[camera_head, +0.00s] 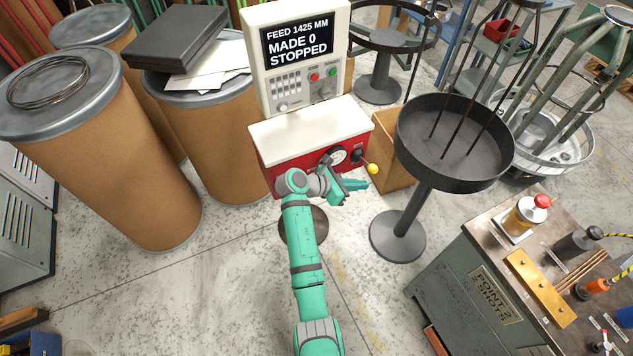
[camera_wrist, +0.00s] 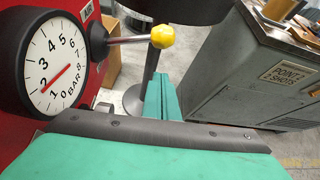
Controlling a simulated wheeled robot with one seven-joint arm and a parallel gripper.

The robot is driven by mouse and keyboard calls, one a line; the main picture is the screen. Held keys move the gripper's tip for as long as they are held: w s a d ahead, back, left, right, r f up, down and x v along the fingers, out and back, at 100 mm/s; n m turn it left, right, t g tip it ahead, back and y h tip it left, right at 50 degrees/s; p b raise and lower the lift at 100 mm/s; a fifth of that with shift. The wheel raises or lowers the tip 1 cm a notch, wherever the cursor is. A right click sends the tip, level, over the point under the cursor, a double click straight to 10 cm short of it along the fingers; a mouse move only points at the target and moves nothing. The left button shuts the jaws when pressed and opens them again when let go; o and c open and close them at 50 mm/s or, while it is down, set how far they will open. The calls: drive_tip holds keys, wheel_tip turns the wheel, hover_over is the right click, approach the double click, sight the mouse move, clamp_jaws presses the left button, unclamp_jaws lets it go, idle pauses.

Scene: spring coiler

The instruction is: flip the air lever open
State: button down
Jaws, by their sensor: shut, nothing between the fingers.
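The air lever is a metal rod with a yellow ball knob (camera_head: 372,168) on the right part of the red machine front. In the wrist view the lever's knob (camera_wrist: 162,36) is at top centre, and its rod sticks out sideways to the right from a dark pivot below an "AIR" label. A round pressure gauge (camera_head: 338,156) sits just left of the lever; in the wrist view its red needle on the gauge (camera_wrist: 50,75) points near 2 bar. My gripper (camera_head: 360,184) is shut and empty, just below the knob and apart from it.
The machine's panel (camera_head: 297,50) reads "MADE 0 STOPPED". A black round tray on a stand (camera_head: 455,140) is close on the right, with a cardboard box (camera_head: 392,172) between. A workbench (camera_head: 480,290) stands front right; brown drums (camera_head: 110,160) stand left.

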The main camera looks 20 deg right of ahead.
drive_tip(key=v, duration=1.9)
drive_tip(key=shift+w, duration=0.4)
drive_tip(key=shift+f, duration=0.1)
